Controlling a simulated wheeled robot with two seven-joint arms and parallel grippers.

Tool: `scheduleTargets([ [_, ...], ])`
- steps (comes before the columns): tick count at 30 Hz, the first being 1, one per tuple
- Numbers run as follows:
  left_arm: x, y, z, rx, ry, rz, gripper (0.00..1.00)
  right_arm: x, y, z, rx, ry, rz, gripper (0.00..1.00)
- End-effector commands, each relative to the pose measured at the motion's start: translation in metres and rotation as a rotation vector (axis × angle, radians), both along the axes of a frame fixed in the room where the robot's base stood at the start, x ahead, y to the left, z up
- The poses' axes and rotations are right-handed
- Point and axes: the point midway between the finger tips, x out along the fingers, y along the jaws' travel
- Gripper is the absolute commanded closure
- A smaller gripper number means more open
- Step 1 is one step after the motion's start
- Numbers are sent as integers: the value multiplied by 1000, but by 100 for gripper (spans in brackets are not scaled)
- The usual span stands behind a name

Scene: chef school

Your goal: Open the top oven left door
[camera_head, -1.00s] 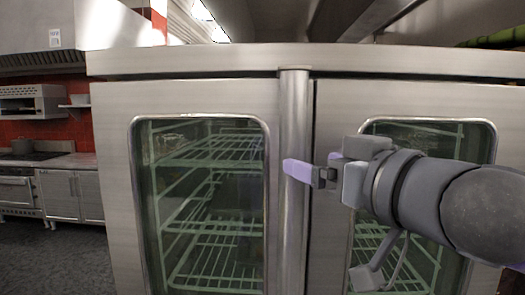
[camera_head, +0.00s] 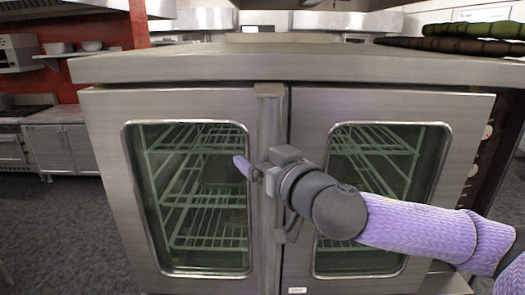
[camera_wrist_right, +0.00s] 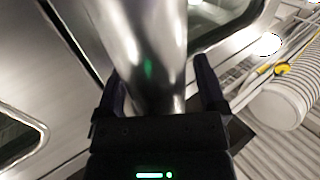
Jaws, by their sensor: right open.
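The oven's left door (camera_head: 105,190) has a steel frame and a glass window, and it looks closed. A vertical steel bar handle (camera_head: 268,108) runs along its right edge, beside the right door (camera_head: 304,130). My right gripper (camera_head: 255,171) is at mid-height of this handle, with one purple finger showing just left of it. In the right wrist view the handle (camera_wrist_right: 140,45) passes between the two dark, spread fingers. Whether a finger touches the bar is unclear. My left gripper is not in view.
Wire racks (camera_head: 205,200) show through the glass. A steel top (camera_head: 330,68) overhangs the doors. A control panel (camera_head: 482,150) is at the right. Open dark floor (camera_head: 60,235) lies to the left, before a counter (camera_head: 60,150) and a red wall.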

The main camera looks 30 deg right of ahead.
Motion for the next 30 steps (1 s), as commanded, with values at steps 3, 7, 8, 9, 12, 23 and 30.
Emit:
scheduleTargets([
  [3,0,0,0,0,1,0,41,0,0,0,0,0,0,10],
  [7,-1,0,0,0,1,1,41,0,0,0,0,0,0,37],
  [8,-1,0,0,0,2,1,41,0,0,0,0,0,0,44],
  [9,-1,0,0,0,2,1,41,0,0,0,0,0,0,52],
  [12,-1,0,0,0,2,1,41,0,0,0,0,0,0,73],
  [23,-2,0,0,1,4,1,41,0,0,1,0,-1,0,100],
  [30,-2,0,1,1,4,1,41,2,3,1,3,-1,-20,100],
])
